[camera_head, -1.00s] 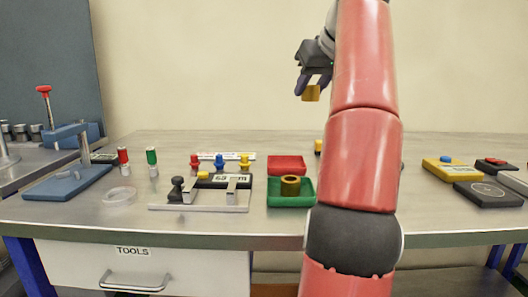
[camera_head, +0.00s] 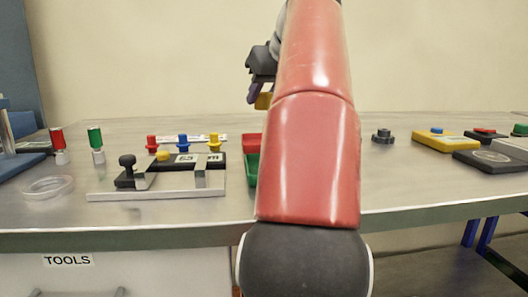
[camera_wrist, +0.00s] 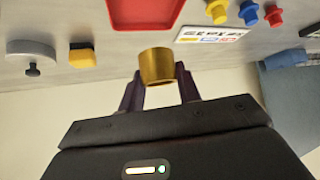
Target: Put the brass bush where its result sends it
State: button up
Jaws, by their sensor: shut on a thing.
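My gripper (camera_head: 258,92) is shut on the brass bush (camera_head: 264,100), held in the air well above the bench. In the wrist view the brass bush (camera_wrist: 156,66) sits between the two fingertips. The red tray (camera_head: 251,141) and the green tray (camera_head: 252,168) show only as slivers left of my arm, which hides the rest. The red tray also shows in the wrist view (camera_wrist: 145,17). The gauge (camera_head: 205,176) stands left of the trays with a small display whose reading is hard to make out.
Red, blue (camera_head: 183,144) and yellow pegs stand behind the gauge by a white label card. A red and a green marker (camera_head: 96,145) and a clear dish (camera_head: 48,187) are at left. A dark knob (camera_head: 383,136) and a yellow button box (camera_head: 440,141) are at right.

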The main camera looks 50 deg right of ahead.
notch_tip(320, 180, down, 8)
jog(key=b, duration=0.3)
jog(key=shift+r, duration=0.15)
jog(key=o, duration=0.9)
jog(key=shift+s+r, duration=0.2)
jog(key=shift+r, duration=0.1)
jog(key=p+v, duration=0.3)
jog(key=v, duration=0.8)
jog(key=shift+s+a, duration=0.1)
jog(key=shift+s, duration=0.05)
